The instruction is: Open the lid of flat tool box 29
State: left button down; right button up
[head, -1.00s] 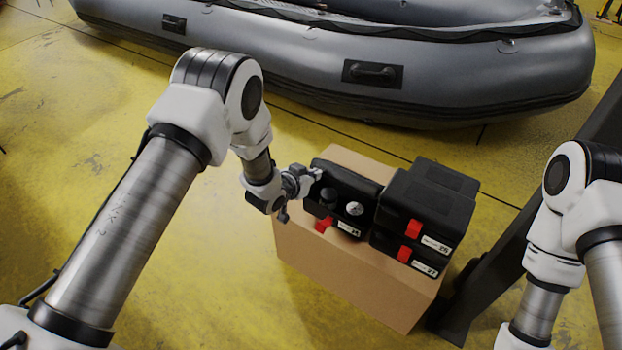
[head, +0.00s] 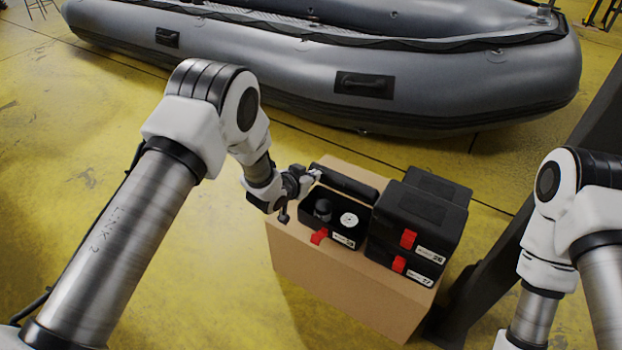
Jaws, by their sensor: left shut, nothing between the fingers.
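The black flat tool box (head: 313,225) stands on the left part of a cardboard box; its label number is too small to read surely. Its lid (head: 345,184) is swung up and back at the rear edge. Inside show a dark round item (head: 323,208) and a white disc (head: 349,219). A red latch (head: 319,236) hangs at the front. My left gripper (head: 312,177) is shut and empty at the left end of the raised lid, close to or touching it. My right gripper is out of view; only its arm shows at the right.
The cardboard box (head: 330,285) bears two stacked closed black boxes, the upper one (head: 425,215) and the lower one (head: 385,255), right beside the open one, with another closed box (head: 440,183) behind. A dark beam (head: 530,230) stands right. A grey inflatable boat (head: 300,75) lies behind.

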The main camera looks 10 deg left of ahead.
aim_at(323, 168)
pick_arm(q)
jog(key=shift+w+d+r, duration=0.2)
jog(key=shift+w+r, duration=0.1)
jog(key=shift+w, duration=0.3)
jog(key=shift+w+d+r, duration=0.2)
jog(key=shift+w+r, duration=0.05)
jog(key=shift+w, duration=0.3)
jog(key=shift+w+d+r, duration=0.15)
jog(key=shift+w+d, duration=0.1)
jog(key=shift+w, duration=0.4)
jog(key=shift+w+d+r, duration=0.15)
jog(key=shift+w+d, duration=0.1)
jog(key=shift+w, duration=0.4)
